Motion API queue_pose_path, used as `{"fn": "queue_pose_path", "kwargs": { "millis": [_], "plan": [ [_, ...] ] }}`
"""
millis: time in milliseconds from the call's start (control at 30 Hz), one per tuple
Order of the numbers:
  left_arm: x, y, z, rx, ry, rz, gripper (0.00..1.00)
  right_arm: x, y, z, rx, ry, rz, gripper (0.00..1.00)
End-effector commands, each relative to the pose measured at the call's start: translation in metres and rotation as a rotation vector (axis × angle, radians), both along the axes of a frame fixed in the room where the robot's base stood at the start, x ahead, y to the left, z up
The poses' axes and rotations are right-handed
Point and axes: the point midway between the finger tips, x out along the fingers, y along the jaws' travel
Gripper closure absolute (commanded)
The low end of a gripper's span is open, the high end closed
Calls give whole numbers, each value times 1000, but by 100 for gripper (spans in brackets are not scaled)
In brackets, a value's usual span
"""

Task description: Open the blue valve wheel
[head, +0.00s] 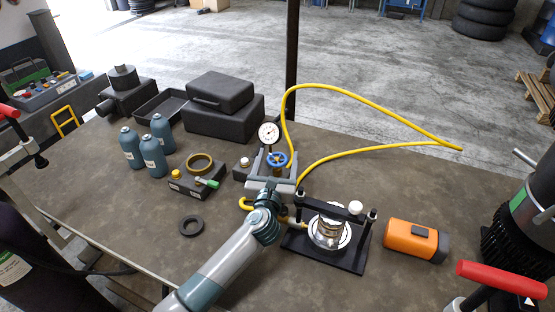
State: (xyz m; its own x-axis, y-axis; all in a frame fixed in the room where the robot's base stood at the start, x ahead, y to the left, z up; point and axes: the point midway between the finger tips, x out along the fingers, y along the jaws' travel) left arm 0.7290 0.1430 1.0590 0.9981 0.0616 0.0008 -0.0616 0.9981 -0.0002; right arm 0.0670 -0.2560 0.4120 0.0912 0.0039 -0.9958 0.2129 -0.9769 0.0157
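The blue valve wheel (276,159) sits below a round white pressure gauge (269,133) on a small valve fitting near the table's middle. My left gripper (278,162) reaches in from the bottom of the head view. Its two grey fingers are spread, one on each side of the wheel. I cannot tell whether either finger touches the wheel. The gripper body hides the lower part of the fitting. My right gripper is not in view.
A yellow hose (370,93) loops from the fitting to the right. A black press frame (326,246) stands close to my arm, with an orange device (414,241) beside it. Blue bottles (155,154) and black cases (222,112) stand left and behind. The table's right middle is mostly clear.

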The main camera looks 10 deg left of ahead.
Motion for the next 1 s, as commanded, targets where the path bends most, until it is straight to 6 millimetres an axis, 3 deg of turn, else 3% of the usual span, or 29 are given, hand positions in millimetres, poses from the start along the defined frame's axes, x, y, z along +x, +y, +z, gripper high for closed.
{"fn": "queue_pose_path", "kwargs": {
  "millis": [233, 433, 1000],
  "plan": [
    [-6, 0, -2, 0, 1, 0, 31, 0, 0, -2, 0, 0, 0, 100],
    [-27, -2, -3, -1, 2, -1, 31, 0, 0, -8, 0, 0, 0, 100],
    [-137, -9, -4, -2, 1, -2, 31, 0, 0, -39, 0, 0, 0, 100]
  ]
}}
